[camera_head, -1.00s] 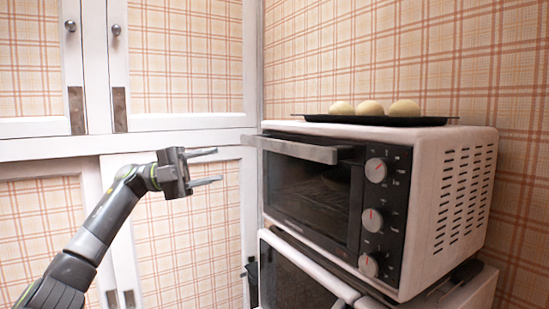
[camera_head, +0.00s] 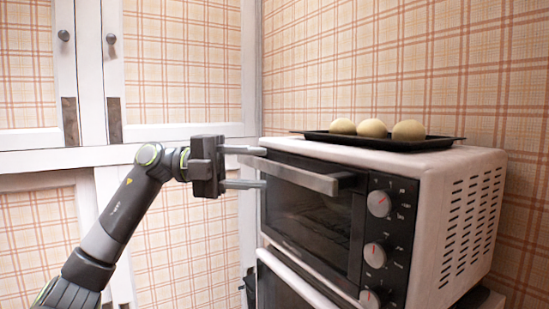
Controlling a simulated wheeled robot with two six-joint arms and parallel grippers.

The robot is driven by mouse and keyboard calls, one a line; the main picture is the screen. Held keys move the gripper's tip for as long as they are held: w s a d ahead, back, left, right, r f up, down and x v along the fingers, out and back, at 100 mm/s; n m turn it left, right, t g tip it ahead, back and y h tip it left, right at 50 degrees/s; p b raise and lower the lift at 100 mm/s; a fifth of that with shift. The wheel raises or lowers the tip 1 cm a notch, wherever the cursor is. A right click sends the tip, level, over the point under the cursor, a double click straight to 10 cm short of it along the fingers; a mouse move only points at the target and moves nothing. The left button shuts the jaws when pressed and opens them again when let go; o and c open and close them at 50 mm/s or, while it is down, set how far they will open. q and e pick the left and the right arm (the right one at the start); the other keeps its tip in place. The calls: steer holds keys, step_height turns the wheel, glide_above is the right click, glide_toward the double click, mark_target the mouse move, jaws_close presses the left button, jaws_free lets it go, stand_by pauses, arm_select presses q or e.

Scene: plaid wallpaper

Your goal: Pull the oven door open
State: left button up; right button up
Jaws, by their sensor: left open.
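The white oven (camera_head: 425,190) stands at the right, with its dark glass door (camera_head: 305,210) shut. A flat metal handle bar (camera_head: 295,174) runs along the top of the door. My left gripper (camera_head: 253,167) is open at the left end of the handle, its two fingers pointing right, one above the other. In the picture the upper finger is level with or above the handle's left end and the lower finger is below it. I cannot tell whether either finger touches the handle. My right gripper is not in view.
A black tray (camera_head: 437,141) with three pale round buns (camera_head: 372,128) lies on top of the oven. Several knobs (camera_head: 379,203) line the oven's right front. Another appliance is partly visible below it. White-framed cabinet doors (camera_head: 180,60) stand at the left and behind.

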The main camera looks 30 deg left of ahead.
mark_target(270, 168)
arm_select(q)
steer(key=shift+p+x, duration=0.6)
steer(key=shift+x, duration=1.65)
steer(key=shift+s, duration=0.1)
jaws_close()
